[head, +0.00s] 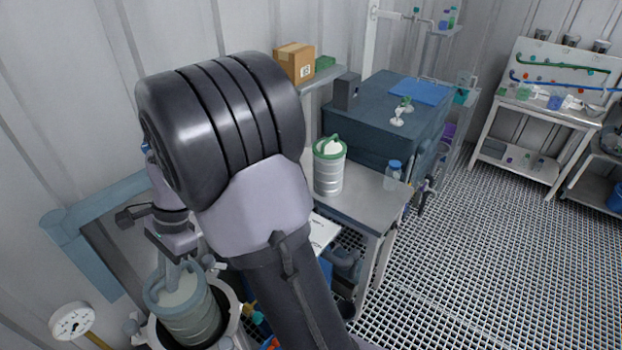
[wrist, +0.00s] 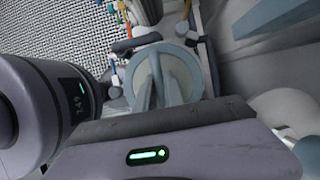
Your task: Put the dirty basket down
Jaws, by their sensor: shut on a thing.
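A grey basket with a blue-grey rim and pale contents (head: 190,316) is at the lower left in the head view. It stands up out of the round mouth of an open vessel (head: 233,322), and its lower part is hidden. My gripper (head: 177,262) is over the basket, shut on its handle. The wrist view shows the basket's round top and handle (wrist: 178,72) just past my gripper's housing; the fingertips are mostly hidden there. A second, similar basket with a green rim (head: 328,175) stands upright on the grey bench (head: 365,205).
A bottle with a blue cap (head: 392,176) stands on the bench near the green-rimmed basket. A dark blue cabinet (head: 375,125) is behind. A pressure gauge (head: 72,320) is left of the vessel. The grating floor (head: 480,250) at right is clear.

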